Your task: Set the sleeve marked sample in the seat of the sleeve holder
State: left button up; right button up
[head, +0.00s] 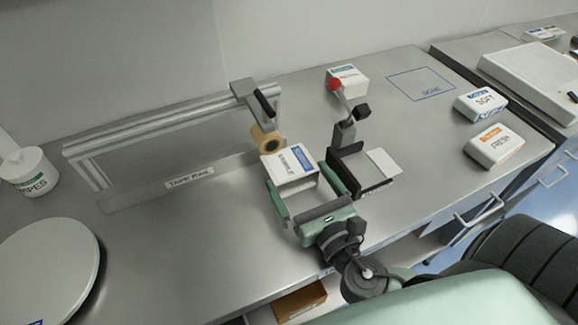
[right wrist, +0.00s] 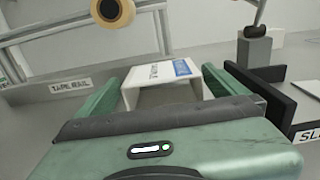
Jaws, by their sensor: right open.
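The sleeve marked sample (head: 290,160) is a white, open-ended box-like piece with a blue label, standing on the steel bench left of the holder. It also shows in the right wrist view (right wrist: 158,88). My right gripper (head: 302,182) is open, its green fingers either side of the sleeve's near end; whether they touch it I cannot tell. The black sleeve holder (head: 344,168) is just right of the gripper, with a pale plate (head: 384,162) at its right side and a red-knobbed lever (head: 342,92) above. The gripper's right finger partly hides the holder. My left gripper is out of view.
The tape rail (head: 165,130) with a tape roll (head: 267,139) stands behind and left. A white box (head: 348,80) stands behind the holder. Boxes marked soft (head: 481,104) and fresh (head: 494,146) are at right. The blue outlined area (head: 420,84) is empty.

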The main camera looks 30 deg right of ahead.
aim_at(290, 163)
jog(key=w, duration=0.2)
jog(key=w+p, duration=0.1)
jog(key=w, duration=0.2)
jog(key=shift+w+d+p, duration=0.2)
jog(key=shift+w+p, duration=0.1)
jog(key=shift+w, duration=0.05)
jog(key=c, duration=1.1)
jog(key=shift+s+r, duration=0.1)
